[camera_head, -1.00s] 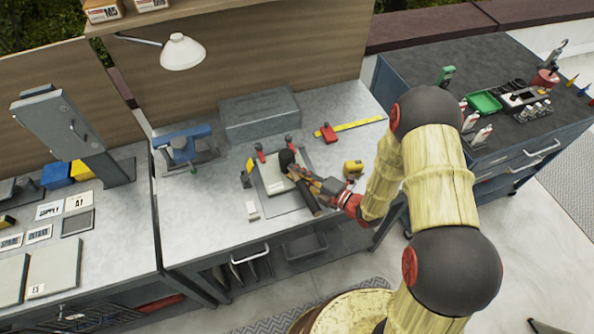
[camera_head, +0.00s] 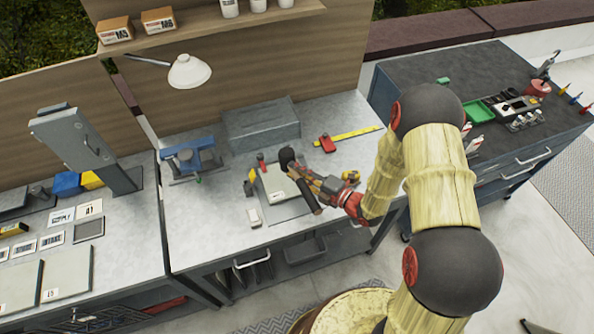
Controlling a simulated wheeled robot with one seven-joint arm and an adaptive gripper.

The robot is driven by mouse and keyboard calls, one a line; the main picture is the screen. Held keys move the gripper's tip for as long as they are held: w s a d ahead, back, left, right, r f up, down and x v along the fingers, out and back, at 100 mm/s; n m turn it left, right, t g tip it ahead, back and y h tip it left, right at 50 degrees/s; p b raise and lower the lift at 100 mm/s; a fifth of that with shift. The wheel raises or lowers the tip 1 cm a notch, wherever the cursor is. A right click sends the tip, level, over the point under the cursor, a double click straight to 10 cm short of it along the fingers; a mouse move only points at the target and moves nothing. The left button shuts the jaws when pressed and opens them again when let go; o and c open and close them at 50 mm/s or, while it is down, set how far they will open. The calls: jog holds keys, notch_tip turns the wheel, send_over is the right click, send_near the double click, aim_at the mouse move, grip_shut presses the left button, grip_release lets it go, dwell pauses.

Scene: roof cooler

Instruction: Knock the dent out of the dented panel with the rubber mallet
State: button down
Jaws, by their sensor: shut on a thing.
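The rubber mallet (camera_head: 288,158) has a black head and a dark handle. My gripper (camera_head: 308,183) is shut on it, and the head is over the far part of the panel. The dent cannot be made out at this size. I cannot tell whether the mallet head touches the panel.
A yellow ruler (camera_head: 350,137) and a red clamp (camera_head: 327,144) lie at the back right. A small white block (camera_head: 254,216) lies near the front.

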notch_tip(320, 180, up, 7)
jog(key=p, duration=0.5)
jog(key=shift+r+p, duration=0.2)
jog(key=shift+p, duration=0.15)
jog(key=shift+f, duration=0.1)
